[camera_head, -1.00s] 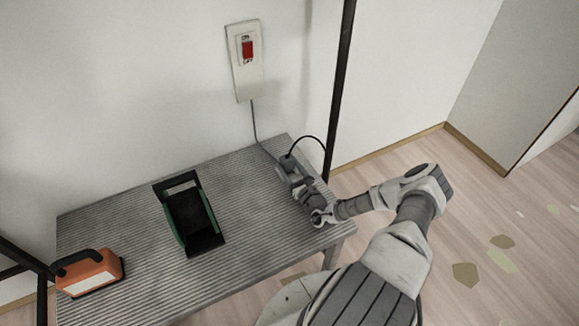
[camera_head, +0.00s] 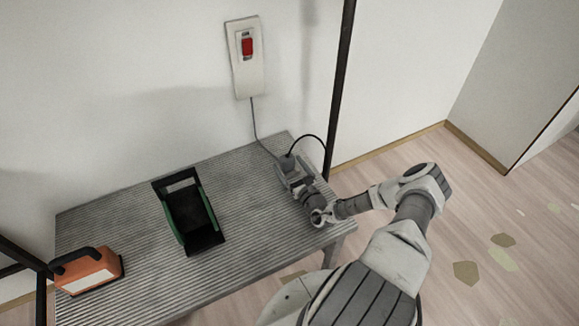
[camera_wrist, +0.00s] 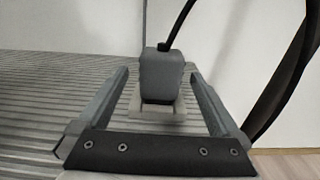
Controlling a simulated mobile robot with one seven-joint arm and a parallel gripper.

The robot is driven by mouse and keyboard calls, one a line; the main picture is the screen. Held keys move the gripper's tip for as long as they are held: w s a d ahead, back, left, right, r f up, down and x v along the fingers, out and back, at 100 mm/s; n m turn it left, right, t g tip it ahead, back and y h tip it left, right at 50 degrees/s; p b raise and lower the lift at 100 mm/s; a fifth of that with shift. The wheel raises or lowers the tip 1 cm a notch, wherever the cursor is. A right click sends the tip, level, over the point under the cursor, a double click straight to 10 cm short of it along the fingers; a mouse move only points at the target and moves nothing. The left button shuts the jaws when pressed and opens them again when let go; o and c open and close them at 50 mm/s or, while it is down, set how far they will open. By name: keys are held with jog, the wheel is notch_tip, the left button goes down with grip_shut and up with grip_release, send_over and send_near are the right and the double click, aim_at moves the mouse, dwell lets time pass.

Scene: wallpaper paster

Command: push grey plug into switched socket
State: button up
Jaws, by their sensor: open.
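The grey plug (camera_wrist: 161,75) stands upright between my fingers in the wrist view, with a black cable rising from its top. It also shows in the head view (camera_head: 287,161) at the table's back right corner. Under it is a pale grey base (camera_wrist: 150,111), seemingly the socket; the plug's pins are hidden, so I cannot tell how deep it sits. My gripper (camera_wrist: 160,77) is open, one finger on each side of the plug, with gaps visible. The white wall switch plate (camera_head: 244,72) with a red rocker (camera_head: 247,46) has a grey cord running down to the plug area.
The grey ribbed table (camera_head: 120,222) carries a black and green open holder (camera_head: 189,213) in the middle and an orange tool (camera_head: 88,272) at the front left. A black upright pole (camera_head: 340,85) stands close behind the gripper. The wall is behind the table.

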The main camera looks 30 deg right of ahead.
jog(key=shift+r, duration=0.1)
jog(key=shift+r+p, duration=3.4)
jog(key=shift+p, duration=0.1)
